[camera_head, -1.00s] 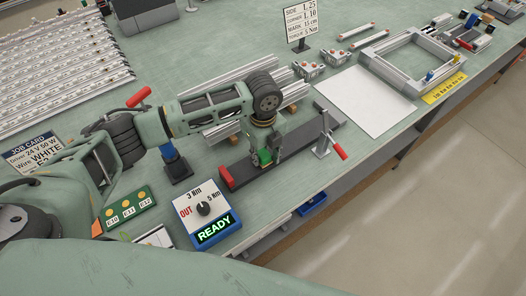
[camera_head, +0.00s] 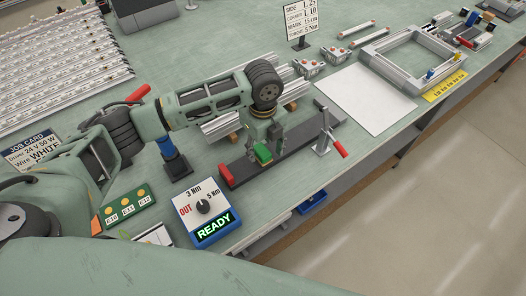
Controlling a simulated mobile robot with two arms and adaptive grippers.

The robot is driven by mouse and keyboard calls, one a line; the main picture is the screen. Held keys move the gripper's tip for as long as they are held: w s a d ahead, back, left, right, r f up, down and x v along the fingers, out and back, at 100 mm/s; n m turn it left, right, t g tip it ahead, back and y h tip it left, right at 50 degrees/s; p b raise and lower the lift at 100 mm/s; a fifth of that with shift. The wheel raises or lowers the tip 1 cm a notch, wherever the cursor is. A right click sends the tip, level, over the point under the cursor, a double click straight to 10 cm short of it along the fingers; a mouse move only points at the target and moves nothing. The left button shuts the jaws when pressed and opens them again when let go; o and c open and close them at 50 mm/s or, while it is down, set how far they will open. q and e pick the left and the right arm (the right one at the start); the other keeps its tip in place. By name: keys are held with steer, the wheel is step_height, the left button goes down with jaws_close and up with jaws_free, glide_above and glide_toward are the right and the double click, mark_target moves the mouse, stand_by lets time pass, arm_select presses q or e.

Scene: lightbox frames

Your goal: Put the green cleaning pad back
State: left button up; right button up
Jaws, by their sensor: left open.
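The green cleaning pad (camera_head: 263,154), with a yellowish lower edge, is at the dark grey bar (camera_head: 239,172) near the bench's front edge. My left gripper (camera_head: 264,147) points down just over the pad. Its jaws are open, one finger on each side of the pad's upper part. I cannot tell whether either finger touches the pad. My right gripper is not in view.
A torque box reading READY (camera_head: 208,212) is in front. A white sheet (camera_head: 367,100) and an aluminium frame (camera_head: 414,62) lie to the right. A blue post (camera_head: 174,158) stands left.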

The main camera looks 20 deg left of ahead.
mark_target(263, 151)
arm_select(q)
step_height(263, 151, up, 10)
steer(key=b, duration=0.2)
stand_by(0.4)
